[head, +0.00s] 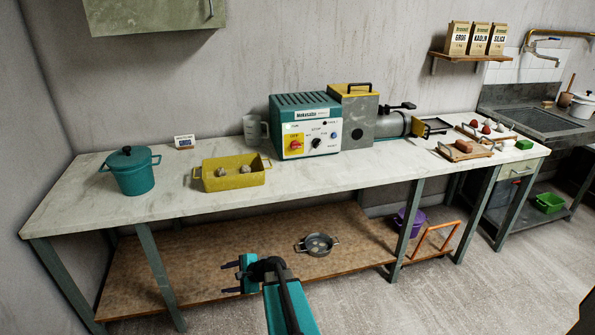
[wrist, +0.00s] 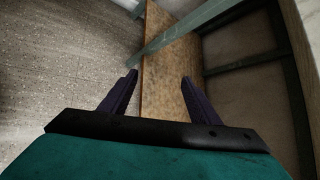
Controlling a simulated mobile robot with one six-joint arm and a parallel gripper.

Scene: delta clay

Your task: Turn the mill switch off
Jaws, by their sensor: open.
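The mill (head: 308,122) is a teal box with a white front panel, standing at the back of the worktop. Its switch (head: 295,145) is a red knob on a yellow plate at the panel's left, with small lettering above it; I cannot read its position for sure. A black knob (head: 316,143) and small buttons sit to its right. My gripper (head: 241,275) is in front of the table, below worktop height and well away from the switch. In the wrist view my gripper (wrist: 158,88) has its two fingers apart with nothing between them. The switch is not in the wrist view.
A yellow tray (head: 234,182) with lumps and a teal pot (head: 132,172) stand on the worktop (head: 200,213) left of the mill. A clear jug (head: 255,130) is beside it. The lower shelf (head: 215,260) holds a metal pan (head: 317,252). Worktop in front of the mill is clear.

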